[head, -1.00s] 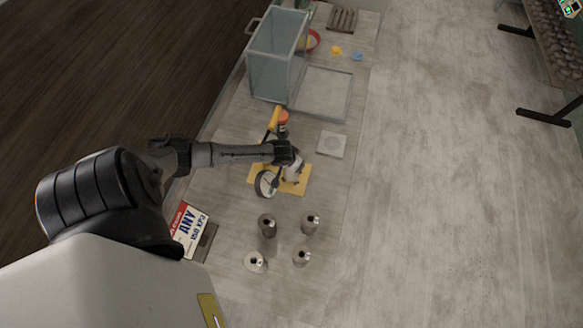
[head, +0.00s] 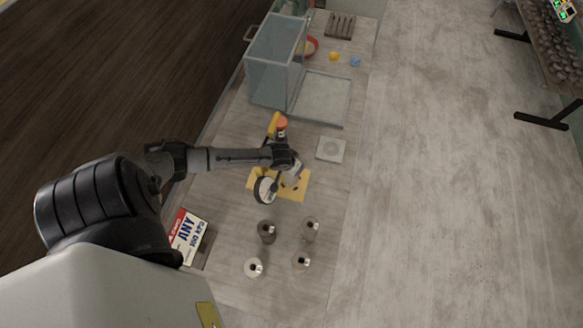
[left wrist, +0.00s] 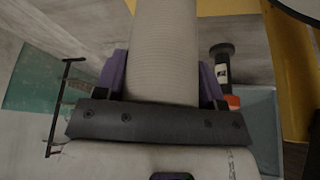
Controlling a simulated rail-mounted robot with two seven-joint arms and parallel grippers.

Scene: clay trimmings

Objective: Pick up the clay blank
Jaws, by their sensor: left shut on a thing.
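The clay blank (left wrist: 162,45) is a pale, finely ribbed cylinder that fills the upper middle of the left wrist view. My left gripper (left wrist: 162,82) is shut on it, with a purple pad against each side. In the head view the left gripper (head: 294,166) is over a yellow board (head: 297,191), and the pale blank (head: 291,179) shows partly below the hand. I cannot tell whether the blank touches the board. My right gripper is in neither view.
A round dial-like disc (head: 265,190) stands close to the hand. Several metal cylinders, one of them a grey one (head: 266,231), stand nearer me. A white square tile (head: 330,149) lies to the right. A glass case (head: 275,68) stands farther back.

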